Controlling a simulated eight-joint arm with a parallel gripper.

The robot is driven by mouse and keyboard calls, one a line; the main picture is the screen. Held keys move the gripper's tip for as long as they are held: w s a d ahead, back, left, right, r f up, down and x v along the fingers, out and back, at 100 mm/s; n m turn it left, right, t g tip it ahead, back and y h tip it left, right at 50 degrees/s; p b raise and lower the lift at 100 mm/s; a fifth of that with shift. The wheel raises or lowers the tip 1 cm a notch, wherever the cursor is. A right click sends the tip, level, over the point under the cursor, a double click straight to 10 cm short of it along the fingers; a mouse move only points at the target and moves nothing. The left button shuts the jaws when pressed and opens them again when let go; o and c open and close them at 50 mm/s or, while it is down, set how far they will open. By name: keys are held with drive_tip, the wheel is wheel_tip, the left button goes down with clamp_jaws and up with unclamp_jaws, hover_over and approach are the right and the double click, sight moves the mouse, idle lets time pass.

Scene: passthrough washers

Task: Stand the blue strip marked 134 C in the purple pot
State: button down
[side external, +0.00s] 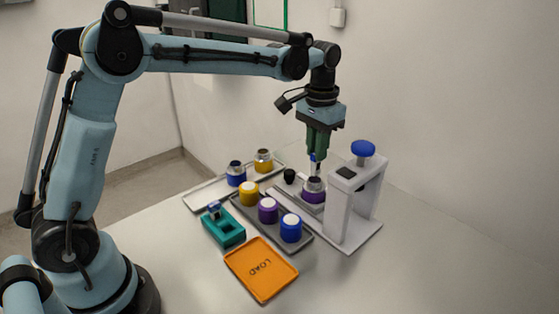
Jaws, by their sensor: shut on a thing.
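My gripper (317,153) points straight down at the right of the work area. It is shut on a thin strip (314,158) with a blue part showing just under the fingertips. Its marking is too small to read. The purple pot (313,196) with a metal neck stands directly below my gripper, beside the white press-like stand. The strip's lower end is at or just over the pot's mouth; I cannot tell whether it is inside.
The white stand (340,215) with a blue knob (362,148) is close at the right. A grey tray (303,243) holds yellow, purple and blue lidded items. A pale tray (203,195) bears blue and yellow pots. A teal holder (223,229) and orange LOAD tray (262,285) lie in front.

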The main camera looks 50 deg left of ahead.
sight(315, 174)
drive_tip(key=shift+f, duration=0.35)
drive_tip(key=shift+f, duration=0.5)
drive_tip(key=shift+f, duration=0.35)
idle(0.5)
drive_tip(key=shift+f, duration=0.4)
drive_tip(key=shift+f, duration=0.25)
drive_tip(key=shift+f, duration=0.45)
idle(0.6)
drive_tip(key=c, duration=1)
unclamp_jaws()
drive_tip(key=shift+c, duration=0.2)
